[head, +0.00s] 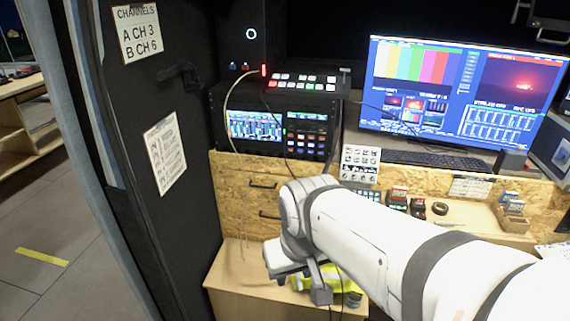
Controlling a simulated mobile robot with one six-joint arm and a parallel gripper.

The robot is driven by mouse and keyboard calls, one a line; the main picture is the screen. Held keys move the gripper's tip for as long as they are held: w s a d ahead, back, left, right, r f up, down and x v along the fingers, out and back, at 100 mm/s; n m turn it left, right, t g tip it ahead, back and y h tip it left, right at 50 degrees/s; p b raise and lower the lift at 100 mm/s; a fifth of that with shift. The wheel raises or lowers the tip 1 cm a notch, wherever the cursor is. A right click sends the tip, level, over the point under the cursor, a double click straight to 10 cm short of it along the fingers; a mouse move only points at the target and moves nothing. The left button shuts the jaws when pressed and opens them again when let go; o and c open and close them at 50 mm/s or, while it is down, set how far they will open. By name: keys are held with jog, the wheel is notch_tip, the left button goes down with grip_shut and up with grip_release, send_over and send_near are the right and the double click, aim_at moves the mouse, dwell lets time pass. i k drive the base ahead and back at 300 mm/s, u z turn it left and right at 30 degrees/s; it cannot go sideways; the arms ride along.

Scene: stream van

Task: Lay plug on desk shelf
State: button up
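My white arm reaches in from the right, and my gripper (302,284) points down over the lower wooden surface (238,284). The arm's wrist hides much of the gripper, so I cannot tell whether it is open or what it holds. I cannot pick out the plug. A pale cable (228,105) runs from a lit red port on the upper black unit down the chipboard front. A thin dark cable hangs near the gripper. The wooden desk shelf (455,211) at right bears small devices. Which surface the task calls the desk shelf is not certain.
A yellow-green item (352,283) lies beside and behind the gripper. A black switcher (300,83) sits on a rack unit (283,122). A monitor (450,92), keyboard (440,158) and button panel (360,164) stand at right. A black wall panel (158,80) bounds the left.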

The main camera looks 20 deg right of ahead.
aim_at(476, 222)
jog(key=z, duration=0.6)
jog(key=i, duration=1)
jog(key=z, duration=0.05)
